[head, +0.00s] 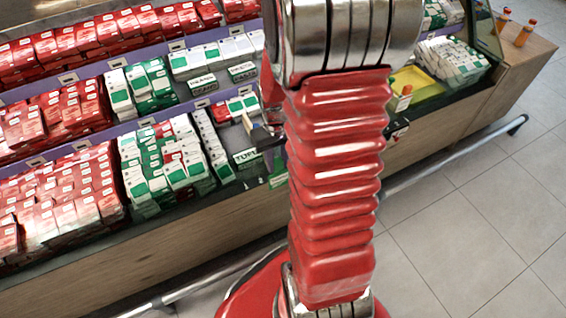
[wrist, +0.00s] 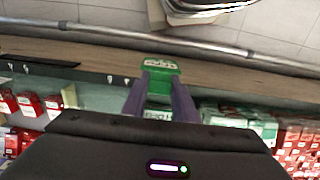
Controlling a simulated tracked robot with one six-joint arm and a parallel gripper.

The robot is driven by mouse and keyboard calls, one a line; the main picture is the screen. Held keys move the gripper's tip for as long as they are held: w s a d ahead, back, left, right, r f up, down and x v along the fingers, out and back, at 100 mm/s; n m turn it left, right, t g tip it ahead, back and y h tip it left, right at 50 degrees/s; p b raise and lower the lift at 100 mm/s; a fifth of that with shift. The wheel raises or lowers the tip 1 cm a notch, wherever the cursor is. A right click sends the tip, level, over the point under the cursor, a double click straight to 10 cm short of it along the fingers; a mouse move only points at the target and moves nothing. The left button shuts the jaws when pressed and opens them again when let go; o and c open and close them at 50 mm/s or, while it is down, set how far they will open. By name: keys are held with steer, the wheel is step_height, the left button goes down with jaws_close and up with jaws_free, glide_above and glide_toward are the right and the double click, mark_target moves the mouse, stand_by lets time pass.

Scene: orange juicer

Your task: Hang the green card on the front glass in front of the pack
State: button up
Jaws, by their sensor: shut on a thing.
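The green card (wrist: 160,66) is between the fingertips of my gripper (wrist: 161,80) in the wrist view. My gripper is shut on it and holds it near the counter's wooden front edge. In the head view a small green piece (head: 278,178), likely the card, shows beside my red arm, and my gripper is mostly hidden behind that arm. Green-and-white packs (head: 157,160) stand in the case, left of the arm. A white lettered sign (head: 246,156) stands near the front of the case. I cannot make out the front glass clearly, nor whether the card touches it.
Red packs (head: 60,190) fill the left of the case. A metal rail (head: 450,158) runs low along the counter front. The tiled floor (head: 480,230) is clear.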

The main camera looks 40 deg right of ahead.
steer(key=shift+w+d, duration=0.55)
steer(key=shift+w, duration=1.65)
steer(key=shift+w+d, duration=0.6)
steer(key=shift+w, duration=1.6)
steer(key=shift+w+d, duration=0.55)
steer(key=shift+w, duration=1.65)
steer(key=shift+w+f, duration=0.1)
steer(key=shift+f, duration=2.65)
steer(key=o, duration=1.1)
